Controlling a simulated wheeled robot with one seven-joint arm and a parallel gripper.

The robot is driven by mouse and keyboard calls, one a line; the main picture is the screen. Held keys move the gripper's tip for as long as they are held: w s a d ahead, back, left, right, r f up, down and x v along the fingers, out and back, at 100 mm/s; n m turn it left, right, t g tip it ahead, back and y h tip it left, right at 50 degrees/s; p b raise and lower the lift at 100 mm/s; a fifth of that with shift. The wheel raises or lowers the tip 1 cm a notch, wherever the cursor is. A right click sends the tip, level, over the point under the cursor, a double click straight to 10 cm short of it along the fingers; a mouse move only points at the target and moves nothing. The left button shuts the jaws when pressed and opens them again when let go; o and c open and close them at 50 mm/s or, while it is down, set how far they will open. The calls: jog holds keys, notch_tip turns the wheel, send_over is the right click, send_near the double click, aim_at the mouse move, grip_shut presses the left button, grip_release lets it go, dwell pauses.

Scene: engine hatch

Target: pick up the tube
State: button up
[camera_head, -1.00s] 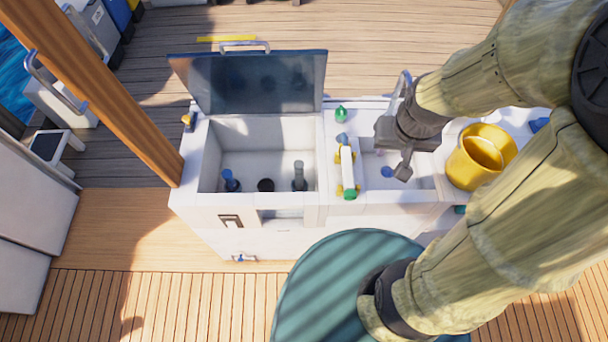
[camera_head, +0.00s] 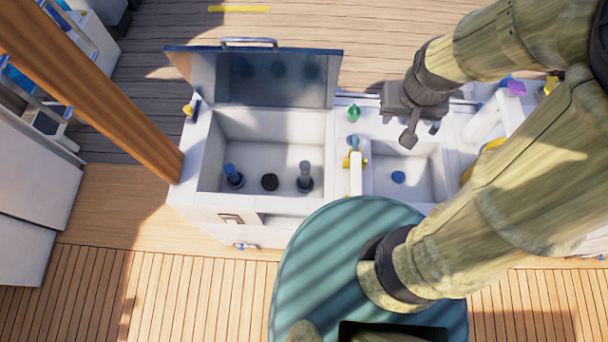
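A white tube-like piece (camera_head: 356,178) sits on the divider between the open hatch and the small basin, next to a yellow fitting (camera_head: 354,160). Its lower end is hidden behind my round base. Inside the hatch (camera_head: 215,135) stand a blue-topped upright piece (camera_head: 233,175) and a grey upright piece (camera_head: 304,177), with a black round socket (camera_head: 269,182) between them. I cannot tell for sure which of these is the tube. My gripper (camera_head: 409,138) hangs above the back edge of the basin, to the right of the white piece and apart from it. Its fingers are too small to read.
The hatch lid (camera_head: 268,78) stands open at the back. A green object (camera_head: 353,113) is on the counter behind the divider. A blue disc (camera_head: 398,177) lies in the basin (camera_head: 425,165). A wooden post (camera_head: 95,80) rises at left. My arm hides much of the right side.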

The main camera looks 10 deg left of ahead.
jog(key=shift+o, duration=1.3)
jog(key=shift+s+a, duration=0.1)
jog(key=shift+s, duration=0.15)
jog(key=shift+o, duration=1.1)
jog(key=shift+f, duration=0.2)
jog(key=n+g+b, duration=0.3)
jog(key=n+b, duration=0.3)
jog(key=b, duration=1.7)
send_over(306, 164)
notch_tip(306, 164, down, 27)
jog(key=shift+f, duration=0.15)
notch_tip(306, 164, down, 12)
jog(key=shift+f+b, duration=0.1)
jog(key=shift+b, duration=0.4)
